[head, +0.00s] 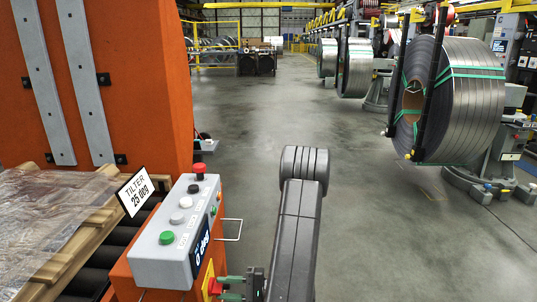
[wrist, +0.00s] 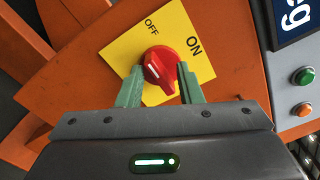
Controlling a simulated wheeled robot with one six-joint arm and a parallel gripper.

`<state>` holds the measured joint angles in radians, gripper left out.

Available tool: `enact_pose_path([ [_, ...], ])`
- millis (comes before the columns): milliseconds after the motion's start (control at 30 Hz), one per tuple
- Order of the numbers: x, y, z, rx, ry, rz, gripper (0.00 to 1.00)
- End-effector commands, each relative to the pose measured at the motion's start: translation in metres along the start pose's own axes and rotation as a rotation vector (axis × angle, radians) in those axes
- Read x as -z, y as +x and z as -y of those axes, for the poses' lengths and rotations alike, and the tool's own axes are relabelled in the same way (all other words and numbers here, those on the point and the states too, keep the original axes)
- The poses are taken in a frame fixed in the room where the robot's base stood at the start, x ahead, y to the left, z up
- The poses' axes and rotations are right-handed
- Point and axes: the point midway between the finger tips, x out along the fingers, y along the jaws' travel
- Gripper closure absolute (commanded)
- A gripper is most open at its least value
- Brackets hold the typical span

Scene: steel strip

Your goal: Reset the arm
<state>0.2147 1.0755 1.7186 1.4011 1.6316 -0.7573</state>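My gripper (wrist: 160,70) is open, its two green fingers standing apart on either side of a red rotary switch (wrist: 161,69). The fingertips are close to the switch; I cannot tell whether they touch it. The switch sits on a yellow plate (wrist: 202,67) marked OFF and ON. I cannot tell for certain which mark it points to. In the head view, my gripper (head: 224,289) is low at the centre, beside the red switch (head: 213,287) on the orange machine's side. My arm reaches in from the right of it.
A grey control box (head: 178,232) with several buttons and a red mushroom button stands just above the switch. A TILTER sign (head: 136,191) and a wire handle (head: 231,229) are close by. Steel strip coils (head: 462,100) stand at the right. The floor (head: 390,240) between is clear.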

Motion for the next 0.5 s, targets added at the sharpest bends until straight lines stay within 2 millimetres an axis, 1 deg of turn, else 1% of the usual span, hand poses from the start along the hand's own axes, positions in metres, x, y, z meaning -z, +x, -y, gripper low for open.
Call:
enact_pose_path([
  [33,-0.0022,0.0,0.0044,0.0,0.031,0.0,0.67],
  [233,-0.0012,0.0,0.0033,0.0,0.135,0.0,0.67],
  [500,-0.0002,0.0,0.0014,0.0,0.188,0.001,0.67],
])
